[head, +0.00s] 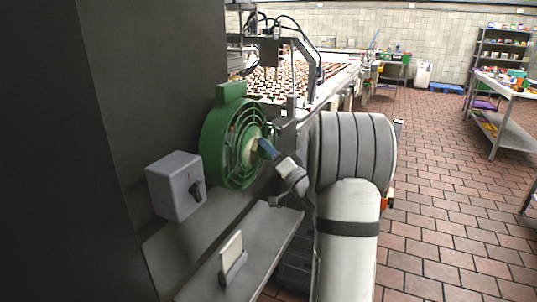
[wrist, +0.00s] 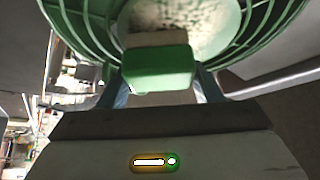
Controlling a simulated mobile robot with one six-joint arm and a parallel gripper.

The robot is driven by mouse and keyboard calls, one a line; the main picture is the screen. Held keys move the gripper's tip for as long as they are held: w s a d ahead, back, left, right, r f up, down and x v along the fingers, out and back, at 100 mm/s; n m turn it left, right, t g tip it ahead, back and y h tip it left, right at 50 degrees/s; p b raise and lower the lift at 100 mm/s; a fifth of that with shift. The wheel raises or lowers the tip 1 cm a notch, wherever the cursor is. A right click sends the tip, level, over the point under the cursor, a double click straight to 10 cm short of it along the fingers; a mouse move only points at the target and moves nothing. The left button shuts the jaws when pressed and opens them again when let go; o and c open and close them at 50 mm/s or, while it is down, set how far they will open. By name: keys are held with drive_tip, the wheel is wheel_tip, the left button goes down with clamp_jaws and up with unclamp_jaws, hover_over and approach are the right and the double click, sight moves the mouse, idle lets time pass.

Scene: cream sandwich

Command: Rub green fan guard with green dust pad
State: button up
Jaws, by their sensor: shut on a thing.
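The green fan guard (head: 216,140) is a round ringed grille mounted at the dark wall in the head view. In the wrist view its ribs (wrist: 75,28) curve across the top, around a pale hub speckled with brown dust (wrist: 195,14). My gripper (head: 263,147) is at the front of the guard, near its middle. In the wrist view its blue fingers are shut on the green dust pad (wrist: 158,68), a green block with a pale layer on its far side. The pad lies right in front of the hub; I cannot tell whether they touch.
A grey switch box (head: 175,186) with a black knob is left of the guard. Below, a metal shelf (head: 262,240) bears a cream pad (head: 231,248) upright in a grey holder. A conveyor (head: 330,82) with rows of sandwiches runs behind. Open tiled floor lies to the right.

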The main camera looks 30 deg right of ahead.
drive_tip(key=shift+w+d, duration=0.9)
drive_tip(key=shift+d, duration=0.15)
drive_tip(key=shift+r, duration=0.65)
drive_tip(key=shift+s+a+f+b, duration=0.1)
drive_tip(key=shift+s+a+b, duration=0.25)
drive_tip(key=shift+s+a, duration=0.3)
drive_tip(key=shift+s+a+b, duration=0.45)
drive_tip(key=shift+s+a, duration=0.25)
drive_tip(key=shift+a, duration=0.25)
drive_tip(key=shift+s+a+b, duration=0.4)
drive_tip(key=shift+s+a, duration=0.25)
drive_tip(key=shift+a, duration=0.25)
drive_tip(key=shift+s+a+b, duration=0.45)
drive_tip(key=shift+s+a, duration=0.25)
drive_tip(key=shift+a, duration=0.25)
drive_tip(key=shift+s+a, duration=0.1)
drive_tip(key=shift+r+p, duration=0.4)
drive_tip(key=shift+r, duration=0.35)
drive_tip(key=shift+w+d, duration=0.95)
drive_tip(key=shift+d, duration=0.25)
drive_tip(key=shift+w+d, duration=0.9)
drive_tip(key=shift+d, duration=0.3)
drive_tip(key=shift+w+d, duration=0.95)
drive_tip(key=shift+d, duration=0.25)
